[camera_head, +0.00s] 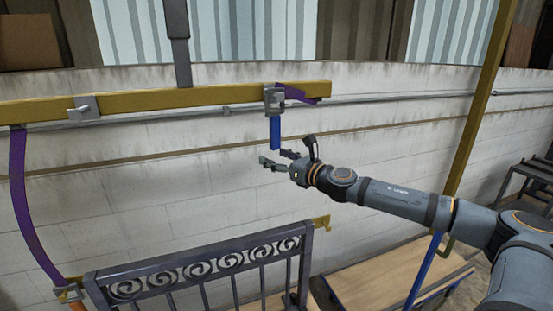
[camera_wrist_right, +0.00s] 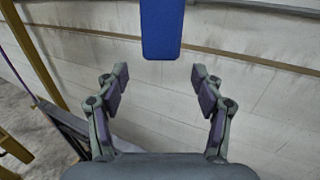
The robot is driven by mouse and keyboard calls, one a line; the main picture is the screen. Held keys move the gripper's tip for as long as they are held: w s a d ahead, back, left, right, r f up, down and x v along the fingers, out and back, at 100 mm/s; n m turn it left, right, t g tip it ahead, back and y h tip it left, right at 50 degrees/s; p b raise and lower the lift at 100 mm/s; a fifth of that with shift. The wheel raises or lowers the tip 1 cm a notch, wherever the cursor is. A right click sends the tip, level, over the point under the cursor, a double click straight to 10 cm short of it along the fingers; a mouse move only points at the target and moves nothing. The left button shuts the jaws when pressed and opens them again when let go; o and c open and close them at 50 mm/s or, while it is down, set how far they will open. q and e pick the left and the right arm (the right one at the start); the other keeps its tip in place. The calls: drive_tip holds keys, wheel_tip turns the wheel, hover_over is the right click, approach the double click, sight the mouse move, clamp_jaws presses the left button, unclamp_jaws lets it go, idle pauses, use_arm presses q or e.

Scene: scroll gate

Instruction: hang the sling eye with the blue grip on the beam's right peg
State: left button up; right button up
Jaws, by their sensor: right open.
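The yellow beam (camera_head: 180,97) hangs level from a grey post. The blue grip (camera_head: 275,133) hangs upright below a grey metal eye (camera_head: 273,98) at the beam's right part. The eye sits against the beam's front where the right peg would be. The peg is hidden, so I cannot tell how the eye seats. A purple strap (camera_head: 302,92) shows beside it. My right gripper (camera_head: 274,157) is open just below the blue grip. In the right wrist view the blue grip (camera_wrist_right: 161,28) is beyond and between the spread fingers, touching neither. My left gripper is not in view.
A bare left peg (camera_head: 83,107) is on the beam. A purple sling (camera_head: 28,215) hangs at left, down to a fitting by the dark scroll gate (camera_head: 200,268). A yellow post (camera_head: 480,105) stands at right. A wooden-topped cart (camera_head: 400,275) stands below my right arm.

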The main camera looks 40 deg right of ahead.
use_arm(q)
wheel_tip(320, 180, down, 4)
drive_tip(key=b, duration=0.3)
use_arm(e)
wheel_tip(320, 180, down, 4)
